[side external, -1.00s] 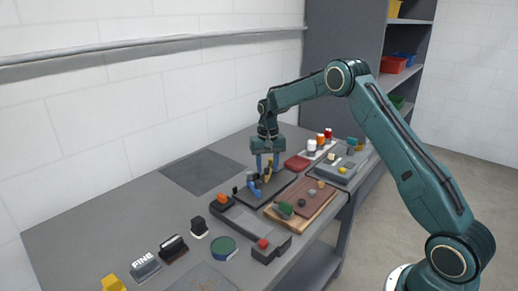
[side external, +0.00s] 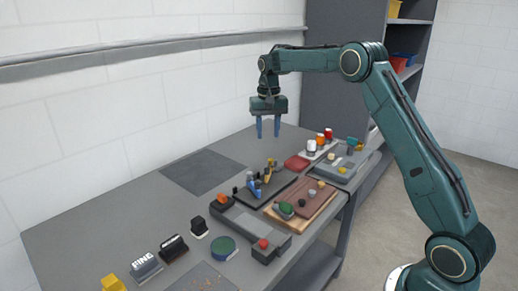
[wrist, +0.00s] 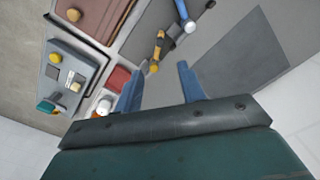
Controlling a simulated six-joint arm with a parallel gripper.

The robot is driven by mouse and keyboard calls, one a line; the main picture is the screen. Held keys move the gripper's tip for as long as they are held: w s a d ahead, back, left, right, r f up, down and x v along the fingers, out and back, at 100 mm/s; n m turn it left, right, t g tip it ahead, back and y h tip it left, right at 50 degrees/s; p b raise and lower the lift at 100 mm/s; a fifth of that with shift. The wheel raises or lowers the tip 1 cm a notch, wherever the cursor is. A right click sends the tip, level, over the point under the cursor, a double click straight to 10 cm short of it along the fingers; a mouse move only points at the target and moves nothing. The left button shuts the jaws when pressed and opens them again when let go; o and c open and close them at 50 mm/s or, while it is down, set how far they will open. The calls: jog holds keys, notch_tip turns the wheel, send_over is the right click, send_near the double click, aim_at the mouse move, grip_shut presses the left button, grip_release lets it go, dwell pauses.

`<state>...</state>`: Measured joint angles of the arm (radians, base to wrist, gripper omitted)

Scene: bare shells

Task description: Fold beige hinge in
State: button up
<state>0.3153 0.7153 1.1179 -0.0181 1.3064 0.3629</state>
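A dark plate (side external: 283,190) on the table carries several small upright pieces. A tan-yellow piece (side external: 270,168), possibly the beige hinge, stands on it beside a blue piece (side external: 255,186). In the wrist view the tan-yellow piece (wrist: 157,48) has dark parts and lies close to a blue piece with a pale round end (wrist: 187,20). I cannot tell how far the hinge is folded. My gripper (side external: 267,136) hangs well above the table, behind the plate in the side view. Its blue fingers are apart with nothing between them; they also show in the wrist view (wrist: 161,80).
A brown board (side external: 312,203) and a grey fixture with a red button (side external: 263,244) stand near the plate. A grey fixture (side external: 345,168) and red and white pieces (side external: 320,140) sit toward the far end. A bare dark mat (side external: 203,171) lies on the left.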

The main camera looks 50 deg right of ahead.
jog(key=shift+r, duration=0.35)
jog(key=shift+c, duration=0.2)
jog(key=shift+d, duration=0.1)
jog(key=c, duration=0.8)
jog(key=shift+s+d+f+n, duration=0.15)
jog(key=shift+n, duration=0.15)
grip_shut()
jog(key=s+d+f+n+t+y, duration=0.1)
jog(key=s+d+f+n, duration=0.1)
jog(key=s+n, duration=0.2)
jog(key=s+d+f+n+t+y, duration=0.1)
jog(key=s+d+f+n+t, duration=0.1)
jog(key=n, duration=0.7)
jog(key=s+d, duration=0.1)
jog(key=s, duration=0.1)
jog(key=shift+s+d+n+t, duration=0.25)
jog(key=shift+s+n+t, duration=0.05)
jog(key=shift+s+n, duration=0.1)
